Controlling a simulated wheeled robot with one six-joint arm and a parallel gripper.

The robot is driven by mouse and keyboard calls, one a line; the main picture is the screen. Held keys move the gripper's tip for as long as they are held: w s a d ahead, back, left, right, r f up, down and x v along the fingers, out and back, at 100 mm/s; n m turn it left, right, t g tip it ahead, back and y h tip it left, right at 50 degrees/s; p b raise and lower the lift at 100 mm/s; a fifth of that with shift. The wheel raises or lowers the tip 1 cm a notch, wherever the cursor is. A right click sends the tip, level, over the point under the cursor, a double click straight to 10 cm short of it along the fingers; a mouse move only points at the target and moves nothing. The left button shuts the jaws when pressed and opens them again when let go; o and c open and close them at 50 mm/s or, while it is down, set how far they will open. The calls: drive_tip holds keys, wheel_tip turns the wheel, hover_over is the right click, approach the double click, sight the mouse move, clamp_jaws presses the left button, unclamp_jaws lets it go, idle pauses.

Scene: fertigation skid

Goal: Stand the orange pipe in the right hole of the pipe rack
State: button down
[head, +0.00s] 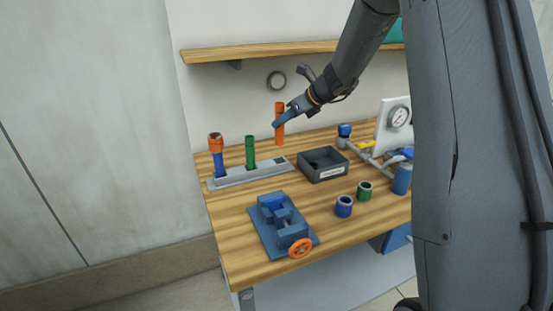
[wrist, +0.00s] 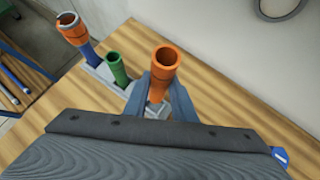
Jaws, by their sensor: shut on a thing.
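The orange pipe (head: 279,110) is upright in my gripper (head: 281,121), which is shut on it. In the head view its lower end shows above the level of the pipe rack (head: 234,177), near the rack's right end. In the wrist view the orange pipe (wrist: 163,64) stands between the two fingers of my gripper (wrist: 161,84), with the rack's right end (wrist: 157,109) behind and below it. The right hole is hidden. A green pipe (head: 250,152) stands in the middle of the rack. A blue pipe (head: 219,164) with an orange top stands at the left.
A dark open bin (head: 323,171) sits right of the rack. A blue vise (head: 283,228) is in front. Blue (head: 344,207) and green (head: 364,191) rings lie at the right, near a gauge panel (head: 396,122). A shelf (head: 270,51) hangs above.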

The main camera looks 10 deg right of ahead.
wheel_tip(320, 180, down, 10)
drive_tip(key=shift+w+r+p, duration=0.1)
drive_tip(key=shift+w+p, duration=0.05)
drive_tip(key=shift+p, duration=0.8)
drive_tip(key=c, duration=1.5)
unclamp_jaws()
drive_tip(key=shift+c, duration=0.2)
drive_tip(key=shift+o, duration=0.3)
